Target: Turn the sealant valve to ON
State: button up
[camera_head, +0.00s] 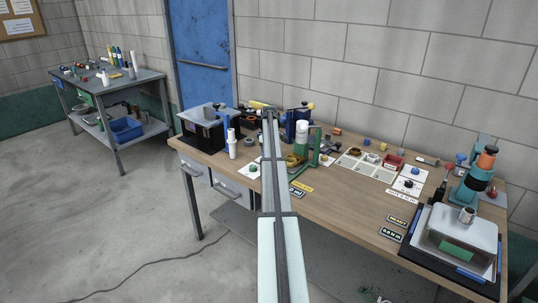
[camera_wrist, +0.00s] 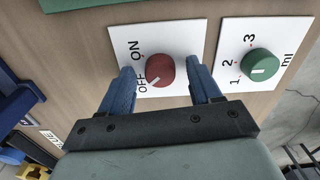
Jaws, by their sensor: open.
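The sealant valve is a red round knob (camera_wrist: 160,71) on a white plate (camera_wrist: 169,37) marked ON and OFF in the wrist view. The white pointer line on the knob's lower left lies on the OFF side. My gripper (camera_wrist: 160,67) is open, with one blue finger on the left of the knob and one on the right. Gaps show between the fingertips and the knob, and nothing is held. In the head view my arm reaches over the workbench (camera_head: 365,205); I cannot make out the red knob or the fingertips there.
Right of the valve, a green knob (camera_wrist: 260,63) sits on a second white plate with 1, 2, 3 and ml. In the head view a green-framed stand with a bottle (camera_head: 301,140), a black box (camera_head: 203,133) and a white cylinder (camera_head: 232,148) stand close to my arm.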

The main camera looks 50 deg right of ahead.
jog(key=shift+c, duration=0.4)
jog(key=c, duration=1)
jog(key=shift+o, duration=0.2)
jog(key=m, duration=0.3)
jog(key=shift+m, duration=0.4)
jog(key=m, duration=0.4)
jog(key=shift+m, duration=0.3)
jog(key=m, duration=0.3)
jog(key=shift+m, duration=2.2)
